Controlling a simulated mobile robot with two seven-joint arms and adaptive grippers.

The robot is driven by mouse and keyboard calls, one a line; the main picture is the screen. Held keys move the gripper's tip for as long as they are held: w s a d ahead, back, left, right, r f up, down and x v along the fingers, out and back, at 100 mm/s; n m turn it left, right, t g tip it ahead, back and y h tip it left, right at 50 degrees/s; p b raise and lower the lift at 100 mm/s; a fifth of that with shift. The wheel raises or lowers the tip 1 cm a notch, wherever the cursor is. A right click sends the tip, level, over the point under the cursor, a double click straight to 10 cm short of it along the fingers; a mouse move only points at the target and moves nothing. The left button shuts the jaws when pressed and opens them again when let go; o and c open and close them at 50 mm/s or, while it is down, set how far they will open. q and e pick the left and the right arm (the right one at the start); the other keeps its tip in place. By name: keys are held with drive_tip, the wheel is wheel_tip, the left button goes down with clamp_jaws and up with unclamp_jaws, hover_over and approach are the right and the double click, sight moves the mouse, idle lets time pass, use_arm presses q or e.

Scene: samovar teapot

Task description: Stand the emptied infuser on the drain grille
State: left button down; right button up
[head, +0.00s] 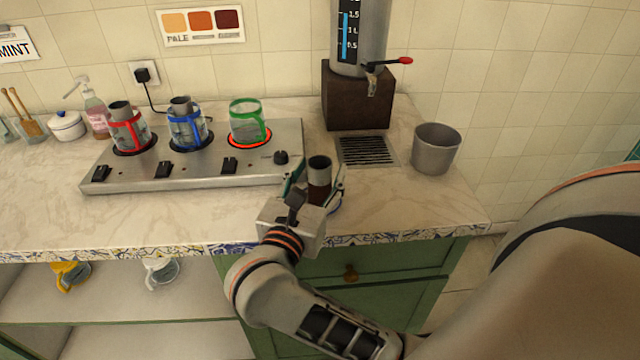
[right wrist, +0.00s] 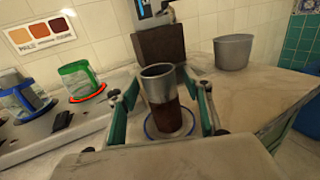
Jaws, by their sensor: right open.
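An infuser (head: 319,172), a grey metal cylinder with a dark brown lower part, stands upright on the counter in front of the drain grille (head: 367,151). In the right wrist view the infuser (right wrist: 160,88) stands on a saucer with a blue rim (right wrist: 186,128). My right gripper (head: 316,179) is open, with one finger on each side of the infuser; gaps show between the fingers and it in the right wrist view. The infuser's inside bottom is hidden. The drain grille is a dark slotted plate, bare, below the samovar tap. My left gripper is not in view.
The samovar (head: 358,95) stands behind the grille, its red-handled tap overhanging. A grey bin (head: 436,150) stands right of the grille. A warming plate (head: 190,168) at left bears red, blue and green glass pots; the red and blue ones hold infusers. The counter at front left is clear.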

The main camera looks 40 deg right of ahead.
drive_tip(key=shift+w+d, duration=0.25)
drive_tip(key=shift+d, duration=0.1)
drive_tip(key=c, duration=1.3)
drive_tip(key=shift+r, duration=0.1)
